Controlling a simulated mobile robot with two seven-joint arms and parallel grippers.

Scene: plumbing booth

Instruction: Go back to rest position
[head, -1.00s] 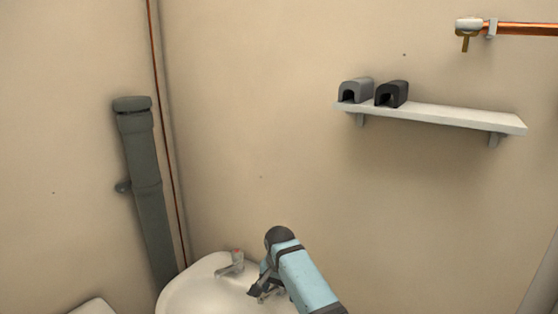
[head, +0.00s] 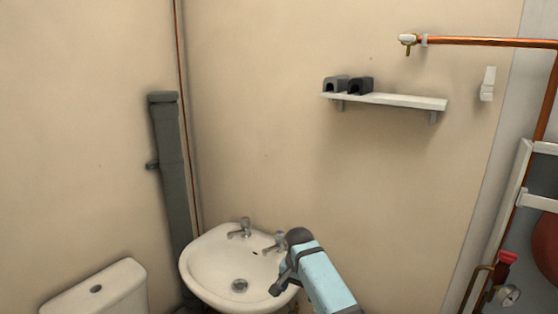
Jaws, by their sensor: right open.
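My right arm comes in from the bottom with a light blue link and a dark rounded joint. My right gripper (head: 276,290) shows small and dark below that joint, partly hidden by the arm. It is open, with nothing seen between its fingers. In the picture it overlaps the right rim of the white washbasin (head: 212,262); I cannot tell how far apart they are. My left gripper is not in view.
A white shelf (head: 395,101) holds a grey block (head: 335,83) and a black block (head: 361,86). A toilet cistern (head: 98,290) stands at lower left, beside a grey waste pipe (head: 172,170). Copper pipe (head: 485,42), a white frame (head: 508,208) and a gauge (head: 508,295) are at right.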

